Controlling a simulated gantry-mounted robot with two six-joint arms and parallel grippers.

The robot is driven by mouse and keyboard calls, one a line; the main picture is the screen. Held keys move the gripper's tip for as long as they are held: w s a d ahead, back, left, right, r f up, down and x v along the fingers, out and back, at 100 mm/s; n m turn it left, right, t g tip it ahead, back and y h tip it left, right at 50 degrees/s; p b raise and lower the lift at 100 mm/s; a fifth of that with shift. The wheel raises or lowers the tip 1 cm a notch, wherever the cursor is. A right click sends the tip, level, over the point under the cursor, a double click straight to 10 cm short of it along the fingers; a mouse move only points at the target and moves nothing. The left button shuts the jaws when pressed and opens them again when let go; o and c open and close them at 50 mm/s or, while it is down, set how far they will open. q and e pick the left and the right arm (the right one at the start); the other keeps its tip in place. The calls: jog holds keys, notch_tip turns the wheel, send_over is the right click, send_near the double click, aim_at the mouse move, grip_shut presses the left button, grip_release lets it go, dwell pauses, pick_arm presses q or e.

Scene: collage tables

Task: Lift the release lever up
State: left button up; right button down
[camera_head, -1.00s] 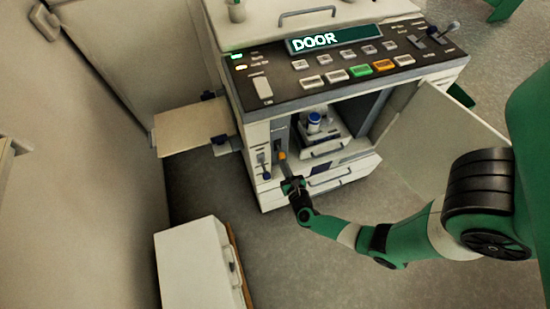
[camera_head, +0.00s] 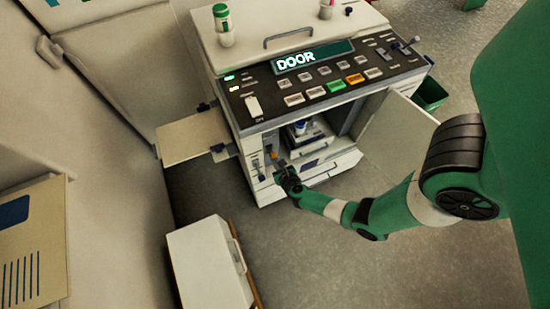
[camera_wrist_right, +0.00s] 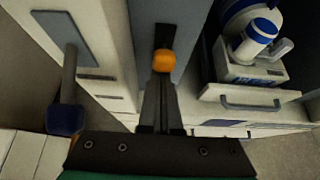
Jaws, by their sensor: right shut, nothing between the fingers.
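A lever with an orange knob (camera_head: 274,155) sits at the left side of the machine's open front compartment. The knob also shows in the right wrist view (camera_wrist_right: 163,61), in front of a dark slot in a grey panel. My right gripper (camera_head: 281,165) is just below the knob, pointing at it. In the wrist view its fingers (camera_wrist_right: 160,84) are shut and empty, with their tips right below the knob. I cannot tell whether they touch it. My left gripper is not in view.
A lever with a dark blue knob (camera_wrist_right: 65,119) is left of my right gripper. A blue-and-white device (camera_wrist_right: 258,42) stands inside the compartment, above a drawer handle (camera_wrist_right: 250,104). The open door (camera_head: 393,130) is on the right. A white box (camera_head: 207,266) stands on the floor.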

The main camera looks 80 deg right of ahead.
jog(key=shift+r, duration=0.25)
notch_tip(320, 180, down, 4)
jog(key=s+a+b, duration=0.1)
jog(key=a+b, duration=0.1)
jog(key=b, duration=0.2)
jog(key=s+a+r+p, duration=0.4)
jog(key=a+r+p, duration=0.1)
jog(key=r+p, duration=0.1)
jog(key=shift+a+r, duration=0.25)
jog(key=shift+r, duration=0.4)
